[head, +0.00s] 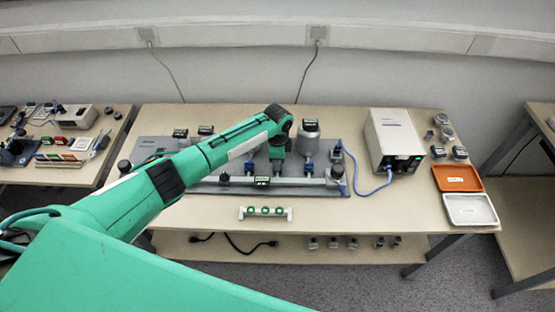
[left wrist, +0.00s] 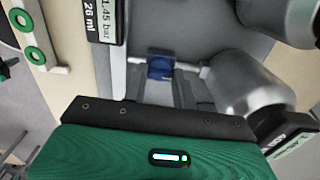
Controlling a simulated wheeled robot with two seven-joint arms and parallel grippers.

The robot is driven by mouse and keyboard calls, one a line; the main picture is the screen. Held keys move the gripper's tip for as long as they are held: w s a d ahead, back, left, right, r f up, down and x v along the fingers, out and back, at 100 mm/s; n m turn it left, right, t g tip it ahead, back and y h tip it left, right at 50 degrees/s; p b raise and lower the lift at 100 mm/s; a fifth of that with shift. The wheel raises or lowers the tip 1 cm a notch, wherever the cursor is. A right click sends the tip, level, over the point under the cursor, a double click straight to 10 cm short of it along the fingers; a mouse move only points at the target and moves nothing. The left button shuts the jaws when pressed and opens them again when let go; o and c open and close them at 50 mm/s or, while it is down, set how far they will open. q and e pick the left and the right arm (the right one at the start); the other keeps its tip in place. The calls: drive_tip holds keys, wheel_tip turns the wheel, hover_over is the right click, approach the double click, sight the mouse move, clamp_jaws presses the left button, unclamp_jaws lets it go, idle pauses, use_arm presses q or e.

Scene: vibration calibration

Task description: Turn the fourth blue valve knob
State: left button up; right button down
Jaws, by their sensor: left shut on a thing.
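My left gripper (head: 277,158) reaches down over the grey test rig (head: 215,187) in the head view. In the left wrist view its jaws (left wrist: 163,92) are shut on a blue valve knob (left wrist: 160,68), which sits on a thin pipe beside a silver metal vessel (left wrist: 245,85). In the head view the arm hides most of that knob. Another blue valve (head: 308,166) stands just right of the gripper, below a vessel with a dark display. My right gripper is in neither view.
A white power unit (head: 393,138) with a blue cable stands to the right. An orange tray (head: 457,178) and a white tray (head: 470,209) lie at the table's right edge. A white rack with green rings (head: 265,212) lies in front of the rig.

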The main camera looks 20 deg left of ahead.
use_arm(q)
drive_tip(key=o, duration=1)
drive_tip(key=shift+c, duration=0.2)
wheel_tip(320, 180, up, 14)
drive_tip(key=b, duration=0.2)
drive_tip(key=shift+f, duration=0.1)
